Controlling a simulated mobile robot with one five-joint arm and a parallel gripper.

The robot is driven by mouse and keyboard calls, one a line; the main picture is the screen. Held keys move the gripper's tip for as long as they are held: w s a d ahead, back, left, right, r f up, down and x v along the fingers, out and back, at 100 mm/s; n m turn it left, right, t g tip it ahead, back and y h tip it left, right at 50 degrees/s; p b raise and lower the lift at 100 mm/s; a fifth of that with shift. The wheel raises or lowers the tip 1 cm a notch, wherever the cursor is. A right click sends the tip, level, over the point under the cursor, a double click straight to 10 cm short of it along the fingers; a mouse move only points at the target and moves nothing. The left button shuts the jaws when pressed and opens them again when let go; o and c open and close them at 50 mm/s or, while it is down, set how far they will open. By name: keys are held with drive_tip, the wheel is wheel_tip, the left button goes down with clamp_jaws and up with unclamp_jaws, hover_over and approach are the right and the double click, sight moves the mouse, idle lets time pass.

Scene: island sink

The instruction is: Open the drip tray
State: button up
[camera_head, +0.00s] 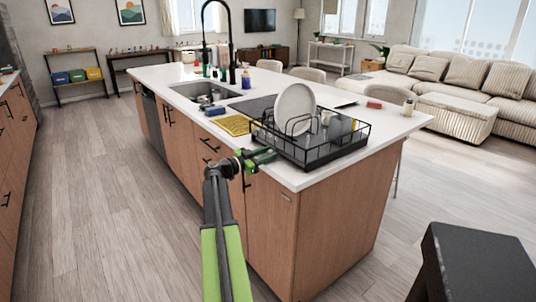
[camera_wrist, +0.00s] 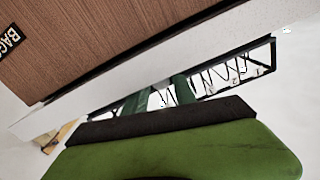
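A black wire dish rack (camera_head: 310,157) stands on the near right corner of the white island counter. Its dark base shows at the bottom, but I cannot make out the drip tray as a separate part. A white plate (camera_head: 294,108) stands upright in the rack. My green gripper (camera_head: 264,156) is at the rack's left front corner, over the counter's edge. I cannot tell whether it touches the rack.
A yellow mat (camera_head: 234,125) and a blue cloth or sponge (camera_head: 215,111) lie left of the rack, near the sink (camera_head: 205,91) and black faucet. Wooden island cabinets (camera_head: 270,228) stand below the counter. The floor on the left is clear.

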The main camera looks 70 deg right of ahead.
drive_tip(key=shift+c, duration=0.4)
clamp_jaws()
drive_tip(key=shift+s+a+f, duration=0.1)
drive_tip(key=shift+s, duration=0.05)
idle(0.6)
